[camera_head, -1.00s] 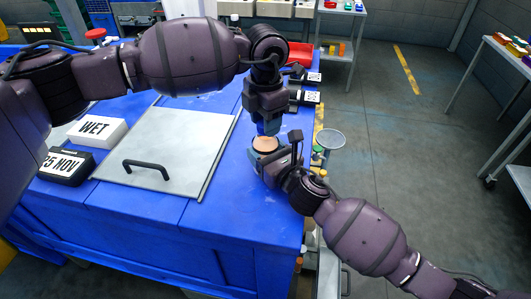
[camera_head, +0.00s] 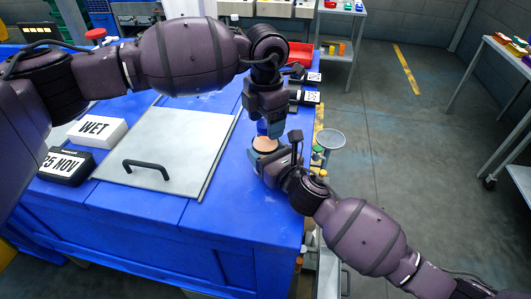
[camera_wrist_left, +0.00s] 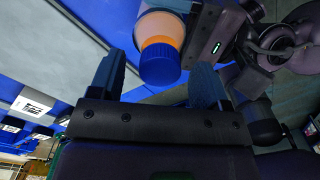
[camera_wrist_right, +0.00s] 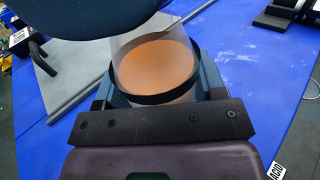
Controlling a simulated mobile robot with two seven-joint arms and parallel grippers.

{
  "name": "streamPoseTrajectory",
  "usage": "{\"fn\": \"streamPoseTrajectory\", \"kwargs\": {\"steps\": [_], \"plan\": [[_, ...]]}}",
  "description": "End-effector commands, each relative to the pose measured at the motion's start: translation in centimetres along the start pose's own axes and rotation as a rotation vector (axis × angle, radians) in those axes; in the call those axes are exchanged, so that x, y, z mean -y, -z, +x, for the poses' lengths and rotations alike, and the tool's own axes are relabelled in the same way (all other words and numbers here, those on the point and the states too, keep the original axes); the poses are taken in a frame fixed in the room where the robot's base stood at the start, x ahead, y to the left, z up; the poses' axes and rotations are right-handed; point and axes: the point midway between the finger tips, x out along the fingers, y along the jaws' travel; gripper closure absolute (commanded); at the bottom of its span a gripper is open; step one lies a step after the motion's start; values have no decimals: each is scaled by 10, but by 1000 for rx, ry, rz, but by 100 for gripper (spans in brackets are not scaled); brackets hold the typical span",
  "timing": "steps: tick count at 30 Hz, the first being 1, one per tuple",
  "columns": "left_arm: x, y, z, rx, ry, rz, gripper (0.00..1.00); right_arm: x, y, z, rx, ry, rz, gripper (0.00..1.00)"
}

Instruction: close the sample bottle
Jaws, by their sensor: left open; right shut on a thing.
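The sample bottle (camera_wrist_right: 155,68) is clear with orange contents and stands at the blue bench's right edge. Its contents also show in the head view (camera_head: 265,144). My right gripper (camera_head: 262,158) is shut around the bottle's body from the side. The blue cap (camera_wrist_left: 160,64) is over the bottle's top in the left wrist view; it also shows in the head view (camera_head: 262,128). I cannot tell whether it is seated or tightened. My left gripper (camera_wrist_left: 158,80) is above the bottle, open, its fingers apart on either side of the cap.
Black blocks (camera_head: 308,96) lie behind.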

Motion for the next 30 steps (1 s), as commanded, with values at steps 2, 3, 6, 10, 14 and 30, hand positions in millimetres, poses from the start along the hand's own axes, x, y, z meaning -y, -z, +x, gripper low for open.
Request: {"fn": "streamPoseTrajectory", "kwargs": {"steps": [2,3,6,10,14,30], "plan": [[0,0,-2,0,0,0,30,0,0,0,0,0,0,100],[0,0,-4,1,-1,0,30,0,0,0,0,0,0,100],[0,0,-14,2,-2,0,30,0,0,0,0,0,0,100],[0,-1,-36,3,-3,0,30,0,0,0,0,0,0,100],[-1,0,-62,3,-3,-1,30,0,0,0,0,0,0,100],[0,0,-120,0,0,0,30,0,0,0,0,0,0,100]]}}
